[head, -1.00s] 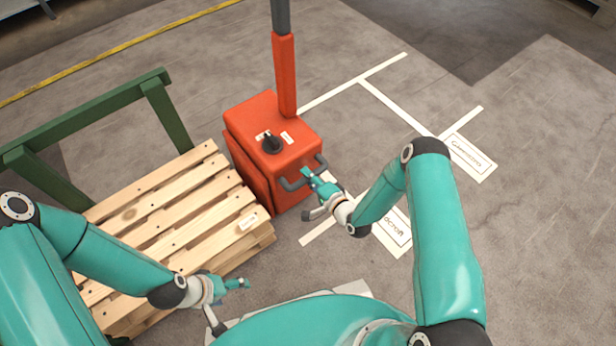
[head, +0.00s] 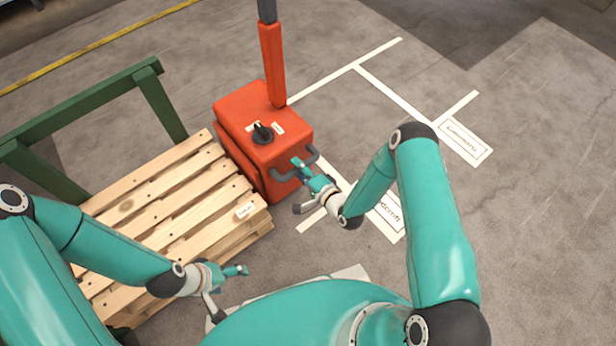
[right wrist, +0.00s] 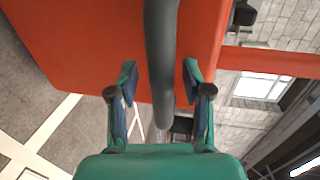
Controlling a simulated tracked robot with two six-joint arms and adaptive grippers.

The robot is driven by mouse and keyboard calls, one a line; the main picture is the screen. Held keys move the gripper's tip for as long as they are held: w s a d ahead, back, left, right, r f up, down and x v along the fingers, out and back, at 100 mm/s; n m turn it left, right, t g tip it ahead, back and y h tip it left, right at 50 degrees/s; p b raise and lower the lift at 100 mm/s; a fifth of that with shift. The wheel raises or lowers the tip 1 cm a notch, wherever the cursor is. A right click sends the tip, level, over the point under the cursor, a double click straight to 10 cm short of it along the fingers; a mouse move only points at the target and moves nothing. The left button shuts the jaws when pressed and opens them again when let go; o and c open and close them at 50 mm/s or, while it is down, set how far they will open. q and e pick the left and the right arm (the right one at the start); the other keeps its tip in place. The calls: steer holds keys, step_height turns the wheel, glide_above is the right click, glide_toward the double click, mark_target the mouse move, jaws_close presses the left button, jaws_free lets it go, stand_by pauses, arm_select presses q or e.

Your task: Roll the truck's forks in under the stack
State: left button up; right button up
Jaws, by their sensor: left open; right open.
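The truck (head: 240,118) is an orange-red box with a black knob, an upright mast and a grey handle (head: 312,158) on its right side. Its forks are not visible. The stack (head: 150,215) of wooden pallets stands just left of the truck, with a white label on its top. My right gripper (head: 303,187) is open at the handle. In the right wrist view the handle bar (right wrist: 161,60) passes between the open fingers (right wrist: 159,82), which do not close on it. My left gripper (head: 228,292) is open and empty near the stack's lower right corner.
A green frame (head: 85,105) stands behind and left of the stack. White lines (head: 395,92) and a labelled box (head: 463,140) mark the floor. The floor to the right of the truck is clear. A yellow line (head: 100,47) runs at the back left.

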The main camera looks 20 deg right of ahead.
steer(key=v, duration=1.1)
steer(key=shift+s, duration=0.35)
